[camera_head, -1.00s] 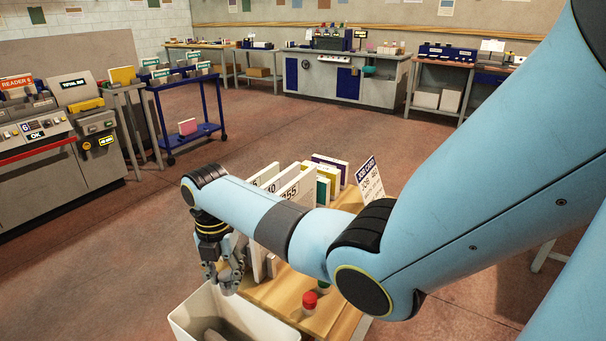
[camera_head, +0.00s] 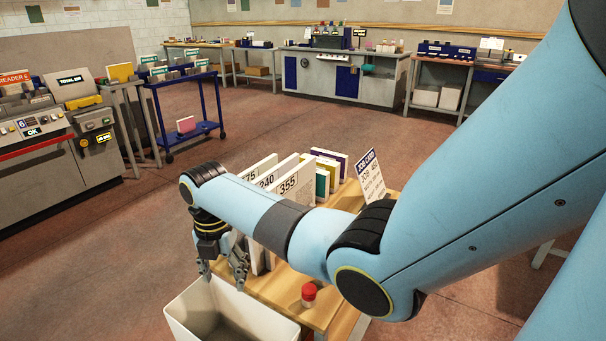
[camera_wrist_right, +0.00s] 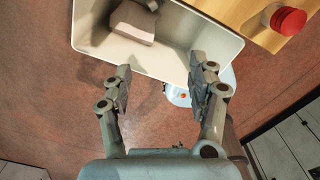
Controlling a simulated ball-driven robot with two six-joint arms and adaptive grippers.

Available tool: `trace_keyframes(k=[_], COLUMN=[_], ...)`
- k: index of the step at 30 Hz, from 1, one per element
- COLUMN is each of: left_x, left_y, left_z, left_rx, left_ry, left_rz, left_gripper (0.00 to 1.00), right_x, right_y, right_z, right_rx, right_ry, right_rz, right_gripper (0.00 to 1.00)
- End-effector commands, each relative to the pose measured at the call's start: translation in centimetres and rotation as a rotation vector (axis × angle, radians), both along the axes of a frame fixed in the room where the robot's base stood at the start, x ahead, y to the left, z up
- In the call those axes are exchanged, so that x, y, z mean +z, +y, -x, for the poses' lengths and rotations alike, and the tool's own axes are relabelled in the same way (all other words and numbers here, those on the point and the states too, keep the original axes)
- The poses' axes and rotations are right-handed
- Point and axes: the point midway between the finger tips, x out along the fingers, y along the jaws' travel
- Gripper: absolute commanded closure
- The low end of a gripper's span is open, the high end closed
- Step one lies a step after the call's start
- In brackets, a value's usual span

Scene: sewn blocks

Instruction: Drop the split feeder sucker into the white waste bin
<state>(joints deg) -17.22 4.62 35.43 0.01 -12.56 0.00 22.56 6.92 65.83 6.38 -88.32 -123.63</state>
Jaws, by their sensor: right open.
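The white waste bin (camera_head: 178,322) stands at the bottom of the head view, against the table's front left corner; it also shows at the top of the right wrist view (camera_wrist_right: 100,47). My right gripper (camera_head: 222,279) is open, with its fingers pointing down at the bin's rim. In the right wrist view its spread fingers (camera_wrist_right: 160,75) hold nothing between them. A pale pinkish-grey piece (camera_wrist_right: 132,22) lies inside the bin, with a smaller grey piece (camera_wrist_right: 152,5) by it. I cannot tell which, if either, is the split feeder sucker. My left gripper is out of view.
The wooden table (camera_head: 275,292) carries numbered white blocks (camera_head: 288,187), a job card (camera_head: 370,177) and a red-capped item (camera_head: 309,294). My right arm hides part of it. A blue cart (camera_head: 190,110) and grey machines stand behind left. The floor between is clear.

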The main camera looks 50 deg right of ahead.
Motion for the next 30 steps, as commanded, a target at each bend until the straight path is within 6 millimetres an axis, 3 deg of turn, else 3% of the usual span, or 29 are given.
trace_keyframes(k=[5,18,24,30], left_x=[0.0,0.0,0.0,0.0], left_y=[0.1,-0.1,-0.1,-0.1], left_z=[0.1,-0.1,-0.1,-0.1], left_rx=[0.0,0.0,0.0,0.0], left_ry=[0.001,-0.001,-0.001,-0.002], left_rz=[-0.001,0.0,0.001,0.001], left_gripper=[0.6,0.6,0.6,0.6], right_x=[1.5,10.4,11.9,12.0], right_y=[0.0,0.0,0.0,0.0], right_z=[-0.1,-0.1,0.0,0.0], right_rx=[0.0,0.0,0.0,0.0], right_ry=[-0.004,-0.004,-0.001,0.0], right_rz=[0.0,0.0,0.0,0.0], right_gripper=[0.41,0.41,0.41,0.41])
